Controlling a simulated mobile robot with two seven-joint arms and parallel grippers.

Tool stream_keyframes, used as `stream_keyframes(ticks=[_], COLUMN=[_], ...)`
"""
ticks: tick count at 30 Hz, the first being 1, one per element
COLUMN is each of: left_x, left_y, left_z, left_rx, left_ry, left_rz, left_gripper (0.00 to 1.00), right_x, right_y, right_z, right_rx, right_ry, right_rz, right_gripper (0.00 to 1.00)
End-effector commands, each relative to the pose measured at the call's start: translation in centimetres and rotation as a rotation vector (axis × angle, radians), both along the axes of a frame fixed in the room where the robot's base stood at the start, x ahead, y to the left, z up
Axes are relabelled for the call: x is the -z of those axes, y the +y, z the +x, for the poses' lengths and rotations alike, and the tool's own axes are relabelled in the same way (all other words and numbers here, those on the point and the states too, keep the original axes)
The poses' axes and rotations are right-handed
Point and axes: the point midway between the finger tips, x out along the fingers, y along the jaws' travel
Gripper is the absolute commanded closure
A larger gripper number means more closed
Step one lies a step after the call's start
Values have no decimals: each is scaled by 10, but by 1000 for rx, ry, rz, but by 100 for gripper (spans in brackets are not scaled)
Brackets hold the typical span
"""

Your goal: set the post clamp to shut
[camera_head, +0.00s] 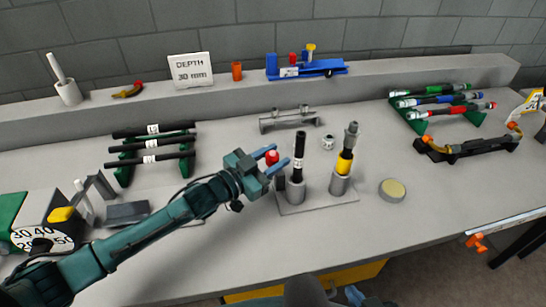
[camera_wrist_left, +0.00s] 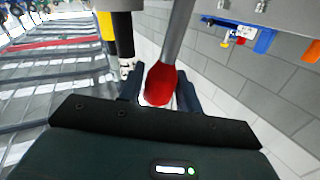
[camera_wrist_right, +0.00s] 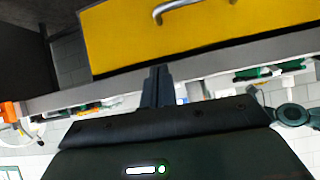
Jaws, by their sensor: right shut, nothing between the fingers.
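The post clamp stands on a grey base plate (camera_head: 318,196). One socket holds a black rod (camera_head: 299,150); the other holds a yellow and grey rod (camera_head: 346,160). A lever with a red knob (camera_head: 271,157) is by the black rod. My left gripper (camera_head: 279,158) is around the knob, one finger on each side. In the left wrist view the red knob (camera_wrist_left: 160,85) on its grey shaft lies between the fingers, with thin light gaps beside it. My right gripper (camera_head: 355,296) is low at the front edge, shut and empty; its fingers (camera_wrist_right: 158,85) are together before the bench front.
A rack of black rods (camera_head: 152,150) stands left of the clamp. A rack of coloured tools (camera_head: 440,105) is at the right. A yellow drawer (camera_wrist_right: 200,30) is under the bench edge.

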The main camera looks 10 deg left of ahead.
Motion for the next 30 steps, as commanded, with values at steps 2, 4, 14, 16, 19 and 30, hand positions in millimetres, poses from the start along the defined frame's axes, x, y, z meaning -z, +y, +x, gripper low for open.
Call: stream_keyframes(ticks=[2,4,14,16,19,30], left_x=[0,0,0,0,2,24], left_y=[0,0,0,0,0,-11], left_z=[0,0,0,0,-2,-33], left_rx=[0,0,0,0,1,1], left_ry=[0,0,1,1,-6,-361], left_rz=[0,0,-1,-1,2,113], left_gripper=[73,78,100,100,100,100], right_x=[0,0,1,1,4,22], right_y=[0,1,3,3,3,18], right_z=[0,0,-3,-4,-6,1], right_rx=[-1,-1,-4,-4,-5,-38], right_ry=[0,0,4,7,12,-59], right_rz=[1,1,4,5,5,44], right_gripper=[100,100,100,100,100,100])
